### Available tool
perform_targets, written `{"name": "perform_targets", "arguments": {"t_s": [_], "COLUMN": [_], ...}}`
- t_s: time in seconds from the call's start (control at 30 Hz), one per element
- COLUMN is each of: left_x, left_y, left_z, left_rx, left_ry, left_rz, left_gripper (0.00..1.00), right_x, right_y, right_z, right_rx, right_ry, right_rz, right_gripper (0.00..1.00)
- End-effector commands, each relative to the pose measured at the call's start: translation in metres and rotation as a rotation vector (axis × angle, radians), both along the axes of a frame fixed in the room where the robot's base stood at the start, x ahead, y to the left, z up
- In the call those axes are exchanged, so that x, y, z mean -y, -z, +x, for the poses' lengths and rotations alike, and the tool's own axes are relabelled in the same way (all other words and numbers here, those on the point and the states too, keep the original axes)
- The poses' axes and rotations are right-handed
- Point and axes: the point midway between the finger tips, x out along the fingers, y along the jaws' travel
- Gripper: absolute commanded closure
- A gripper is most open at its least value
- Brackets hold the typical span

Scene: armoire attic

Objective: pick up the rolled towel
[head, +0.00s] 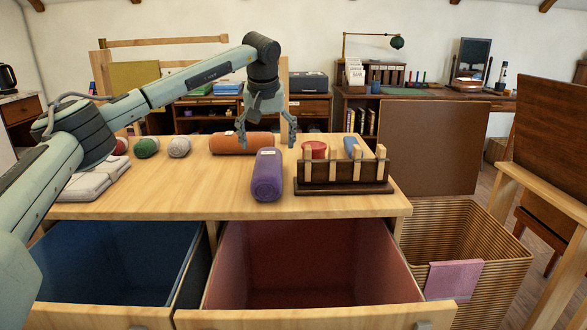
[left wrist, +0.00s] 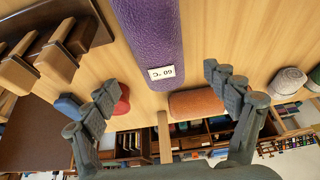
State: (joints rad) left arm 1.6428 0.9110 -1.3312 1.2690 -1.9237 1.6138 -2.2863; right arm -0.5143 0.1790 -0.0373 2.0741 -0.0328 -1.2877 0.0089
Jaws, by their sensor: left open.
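A purple rolled towel (head: 267,178) lies on the wooden top, its length running front to back. In the left wrist view the purple towel (left wrist: 148,38) carries a white "60 °C" label. An orange rolled towel (head: 228,144) lies crosswise behind it, and also shows in the left wrist view (left wrist: 195,104). My left gripper (head: 267,140) points down above the far end of the purple towel, open and empty. In the left wrist view its fingers (left wrist: 162,85) are spread wide, with the purple towel beyond them and apart from them. My right gripper is out of view.
A dark rack with pale wooden pegs (head: 345,187) stands close right of the purple towel, with red and blue items behind. Folded cloths (head: 88,182) and several rolled bundles (head: 147,147) lie left. Blue-lined (head: 110,262) and red-lined (head: 310,265) drawers stand open; a striped basket (head: 480,235) is right.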

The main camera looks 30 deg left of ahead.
Motion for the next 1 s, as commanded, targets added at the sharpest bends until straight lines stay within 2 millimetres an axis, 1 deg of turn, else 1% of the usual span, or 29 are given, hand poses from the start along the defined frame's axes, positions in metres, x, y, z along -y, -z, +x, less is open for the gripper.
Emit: {"name": "perform_targets", "arguments": {"t_s": [0.27, 0.53, 0.67, 0.87, 1.0], "left_x": [-0.005, -0.01, -0.011, -0.011, -0.011], "left_y": [0.028, 0.064, 0.071, 0.071, 0.071], "left_z": [0.009, 0.023, 0.025, 0.026, 0.026], "left_rx": [-0.004, -0.004, -0.001, -0.001, -0.001], "left_ry": [0.001, 0.001, 0.0, 0.001, 0.001], "left_rz": [0.003, 0.002, 0.002, 0.001, 0.001], "left_gripper": [0.14, 0.14, 0.14, 0.14, 0.31], "right_x": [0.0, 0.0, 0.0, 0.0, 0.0], "right_y": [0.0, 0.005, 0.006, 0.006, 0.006], "right_z": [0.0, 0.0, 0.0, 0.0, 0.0], "right_rx": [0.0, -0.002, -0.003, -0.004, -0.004], "right_ry": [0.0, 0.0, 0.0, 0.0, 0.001], "right_rz": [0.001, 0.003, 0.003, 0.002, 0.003], "right_gripper": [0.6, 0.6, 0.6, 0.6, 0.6]}}
